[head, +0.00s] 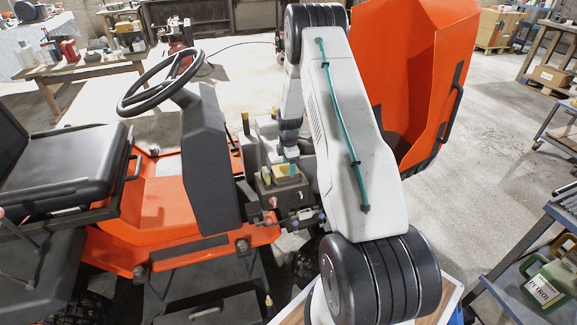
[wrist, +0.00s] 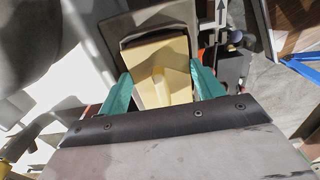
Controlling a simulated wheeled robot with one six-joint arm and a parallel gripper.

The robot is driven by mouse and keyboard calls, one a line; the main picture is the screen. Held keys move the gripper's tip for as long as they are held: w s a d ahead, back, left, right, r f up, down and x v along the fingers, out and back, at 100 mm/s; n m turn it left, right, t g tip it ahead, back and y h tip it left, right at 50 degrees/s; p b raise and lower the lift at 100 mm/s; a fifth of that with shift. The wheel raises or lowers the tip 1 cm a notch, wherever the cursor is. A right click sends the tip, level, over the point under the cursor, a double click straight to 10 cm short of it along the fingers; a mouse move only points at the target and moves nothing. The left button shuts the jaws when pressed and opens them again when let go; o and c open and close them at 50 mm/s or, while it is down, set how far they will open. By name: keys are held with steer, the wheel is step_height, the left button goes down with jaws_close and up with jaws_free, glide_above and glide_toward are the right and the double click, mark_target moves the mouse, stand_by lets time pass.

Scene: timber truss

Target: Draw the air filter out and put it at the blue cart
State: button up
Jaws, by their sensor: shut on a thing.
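The air filter (wrist: 162,72) is a pale yellow block between the teal fingers of my gripper (wrist: 160,88) in the wrist view. The gripper is shut on it. The far end of the filter lies at a dark housing (wrist: 158,22); how deep it sits is hidden. In the head view a bit of the yellow filter (head: 285,170) shows at the dark box in the engine bay, below my gripper (head: 290,156). A blue-grey cart (head: 512,258) stands at the right edge of the head view, well away from my gripper.
The orange tractor has a steering wheel (head: 160,80) and black seat (head: 62,165) at left. Its raised orange hood (head: 420,65) stands right of my arm. Open floor lies between hood and cart.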

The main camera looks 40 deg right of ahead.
steer(key=shift+r, duration=0.35)
steer(key=o, duration=0.9)
steer(key=c, duration=0.9)
steer(key=shift+r, duration=1.3)
